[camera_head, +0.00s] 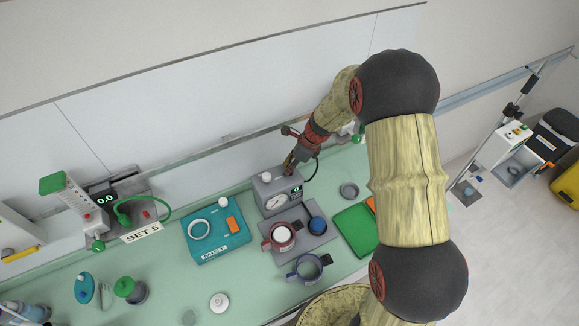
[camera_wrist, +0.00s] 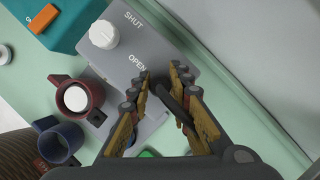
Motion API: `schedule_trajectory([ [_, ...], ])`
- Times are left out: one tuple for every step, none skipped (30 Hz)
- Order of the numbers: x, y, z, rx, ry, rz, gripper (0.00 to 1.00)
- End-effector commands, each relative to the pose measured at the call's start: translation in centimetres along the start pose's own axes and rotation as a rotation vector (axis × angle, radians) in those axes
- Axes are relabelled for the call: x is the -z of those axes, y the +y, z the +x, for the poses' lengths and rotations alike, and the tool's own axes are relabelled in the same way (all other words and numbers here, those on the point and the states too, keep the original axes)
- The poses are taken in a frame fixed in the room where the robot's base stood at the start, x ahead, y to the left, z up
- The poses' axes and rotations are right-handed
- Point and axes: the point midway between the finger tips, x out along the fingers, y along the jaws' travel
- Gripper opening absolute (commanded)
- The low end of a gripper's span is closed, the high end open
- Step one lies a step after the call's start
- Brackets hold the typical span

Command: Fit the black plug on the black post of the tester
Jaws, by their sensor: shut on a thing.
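The tester (camera_head: 268,192) is a grey box with a dial and a small green readout, standing on the green bench. Its top, with a white knob (camera_wrist: 104,34) and the words SHUT and OPEN, shows in the wrist view. My gripper (camera_head: 288,169) is over the tester's back right top. In the wrist view my gripper (camera_wrist: 163,74) is shut on the black plug (camera_wrist: 173,104), a dark rod between the fingers. A black cable (camera_head: 317,166) loops from the gripper down the tester's right side. I cannot make out the black post, nor whether the plug touches it.
A grey tray (camera_head: 318,239) in front of the tester holds a red-brown cup (camera_head: 270,245) and a blue ball (camera_head: 317,225). A blue mug (camera_head: 294,274) stands nearer. A teal MIST unit (camera_head: 205,248) is left, a green case (camera_head: 355,232) right. The wall rises close behind.

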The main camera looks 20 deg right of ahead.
Motion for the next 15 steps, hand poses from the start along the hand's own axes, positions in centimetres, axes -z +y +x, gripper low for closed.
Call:
schedule_trajectory([
  [-0.01, 0.0, -0.02, 0.0, 0.0, 0.0, 0.0],
  [-0.01, -0.01, -0.01, 0.0, 0.0, 0.0, 0.0],
  [0.0, -0.01, 0.0, 0.0, 0.0, 0.0, 0.0],
  [0.0, -0.01, 0.01, 0.0, 0.0, 0.0, 0.0],
  [0.0, -0.01, 0.02, 0.0, 0.0, 0.0, 0.0],
  [0.01, -0.01, 0.03, 0.0, 0.0, 0.0, 0.0],
  [0.01, -0.01, 0.03, 0.0, 0.0, 0.0, 0.0],
  [0.01, -0.01, 0.04, 0.0, 0.0, 0.0, 0.0],
  [0.01, -0.01, 0.04, 0.0, 0.0, 0.0, 0.0],
  [0.01, -0.01, 0.04, 0.0, 0.0, 0.0, 0.21],
  [0.01, -0.01, 0.03, 0.0, 0.0, 0.0, 0.23],
  [0.01, -0.01, 0.03, 0.0, 0.0, 0.0, 0.25],
  [0.01, -0.01, 0.03, 0.0, 0.0, 0.0, 0.27],
  [0.01, -0.01, 0.03, 0.0, 0.0, 0.0, 0.28],
  [0.01, -0.01, 0.03, 0.0, 0.0, 0.0, 0.3],
])
